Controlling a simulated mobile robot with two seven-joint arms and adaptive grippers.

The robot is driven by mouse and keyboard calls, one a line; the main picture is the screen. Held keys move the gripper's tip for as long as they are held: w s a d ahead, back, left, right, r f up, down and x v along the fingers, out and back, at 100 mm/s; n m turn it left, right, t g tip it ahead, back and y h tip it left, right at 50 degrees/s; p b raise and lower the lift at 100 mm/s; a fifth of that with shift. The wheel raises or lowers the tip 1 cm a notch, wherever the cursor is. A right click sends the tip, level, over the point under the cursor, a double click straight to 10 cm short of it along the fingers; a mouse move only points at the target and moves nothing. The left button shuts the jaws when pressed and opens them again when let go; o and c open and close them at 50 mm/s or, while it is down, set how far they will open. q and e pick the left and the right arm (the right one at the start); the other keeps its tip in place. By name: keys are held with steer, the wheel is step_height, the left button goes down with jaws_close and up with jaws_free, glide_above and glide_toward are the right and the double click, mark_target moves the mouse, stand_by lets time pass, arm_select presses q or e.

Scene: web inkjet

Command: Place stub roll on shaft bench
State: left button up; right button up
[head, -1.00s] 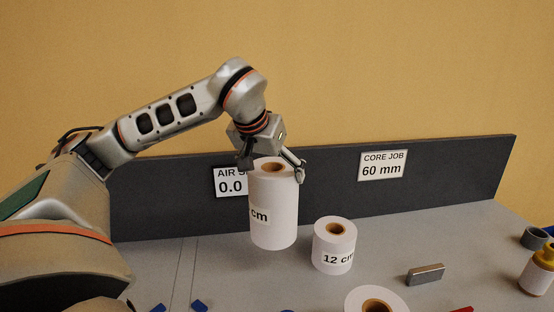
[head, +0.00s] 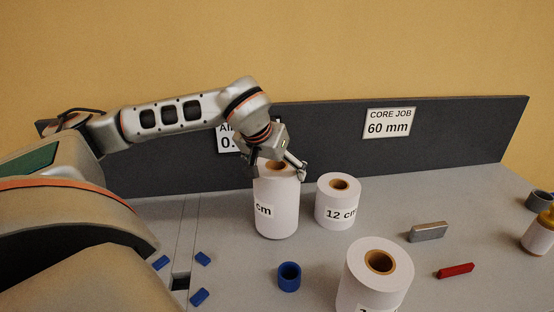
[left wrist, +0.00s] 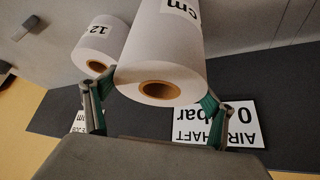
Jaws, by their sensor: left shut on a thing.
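My left gripper (head: 279,169) is shut on the upper end of a tall white paper roll (head: 277,208) with a brown core and a partly hidden "cm" label. The roll is upright. I cannot tell whether its base touches the grey bench (head: 225,225). In the left wrist view the roll (left wrist: 160,48) sits between the green-padded fingers (left wrist: 152,112), its core end facing the camera. Which roll is the stub roll is not readable from the labels. A shorter roll marked "12 cm" (head: 338,207) stands just right of the held one. My right gripper is not in view.
A wide white roll (head: 352,280) stands at the front. A blue ring (head: 289,282), a metal block (head: 428,232), a red bar (head: 456,270) and a bottle (head: 539,235) are around. Blue blocks (head: 203,258) surround a dark slot (head: 182,282) at left. A dark panel (head: 340,150) backs the bench.

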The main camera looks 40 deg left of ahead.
arm_select(q)
steer(key=shift+w+f, duration=0.1)
steer(key=shift+f, duration=0.15)
steer(key=o, duration=2.1)
steer(key=shift+f, duration=0.2)
steer(key=shift+r, duration=0.1)
